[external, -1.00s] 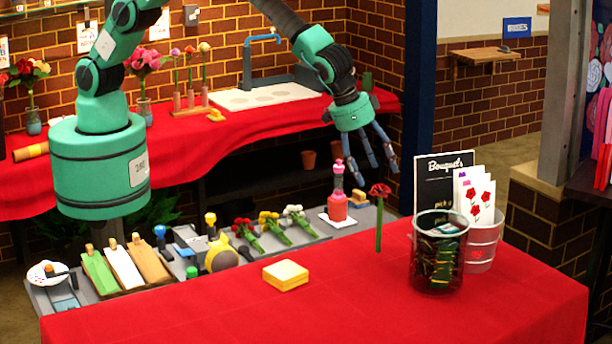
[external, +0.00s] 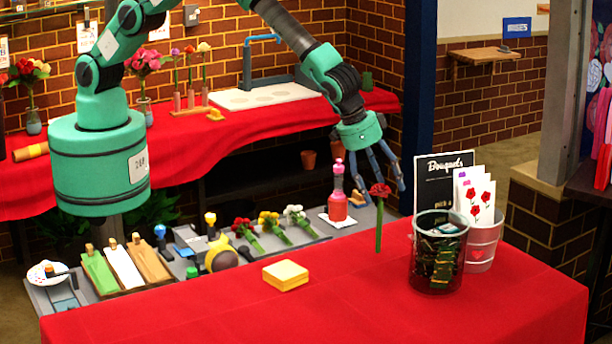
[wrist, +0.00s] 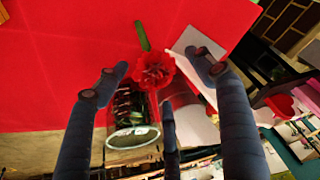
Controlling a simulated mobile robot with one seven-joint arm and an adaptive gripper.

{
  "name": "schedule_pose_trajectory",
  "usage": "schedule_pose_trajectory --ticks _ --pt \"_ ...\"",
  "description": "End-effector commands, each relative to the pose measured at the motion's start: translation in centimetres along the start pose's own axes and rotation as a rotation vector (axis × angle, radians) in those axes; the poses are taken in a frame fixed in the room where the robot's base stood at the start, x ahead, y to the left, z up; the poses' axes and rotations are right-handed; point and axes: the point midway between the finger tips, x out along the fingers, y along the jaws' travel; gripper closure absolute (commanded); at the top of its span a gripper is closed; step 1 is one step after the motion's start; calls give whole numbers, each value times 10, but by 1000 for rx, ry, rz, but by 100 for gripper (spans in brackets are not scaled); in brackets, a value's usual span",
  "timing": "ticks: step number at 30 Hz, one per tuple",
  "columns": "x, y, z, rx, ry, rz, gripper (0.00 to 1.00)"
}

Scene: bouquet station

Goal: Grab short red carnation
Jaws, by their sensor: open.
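A single red carnation (external: 380,190) stands upright on a short green stem at the back edge of the red-covered table. My gripper (external: 388,180) is open and empty, its fingers pointing down around the height of the flower head. In the wrist view, the carnation (wrist: 153,70) appears between the spread fingertips (wrist: 157,70), with its green stem reaching up the picture. No finger is seen closed on it, and contact cannot be told.
A dark glass container (external: 437,270) with wrapped items, a pink bucket (external: 485,245) of cards and a black Bouquets sign (external: 435,175) stand just right. A pink bottle (external: 337,205) is left. Yellow sticky notes (external: 285,275) lie on the red table (external: 400,315), whose front is clear.

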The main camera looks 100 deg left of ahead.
Motion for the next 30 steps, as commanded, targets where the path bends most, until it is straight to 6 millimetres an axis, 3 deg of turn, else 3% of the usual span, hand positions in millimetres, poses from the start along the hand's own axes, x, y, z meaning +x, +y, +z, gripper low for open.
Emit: schedule_pose_trajectory --ticks 15,22,30 --pt "0 0 0 0 0 0 32" --pt "0 0 0 0 0 0 77" --pt "0 0 0 0 0 0 78"
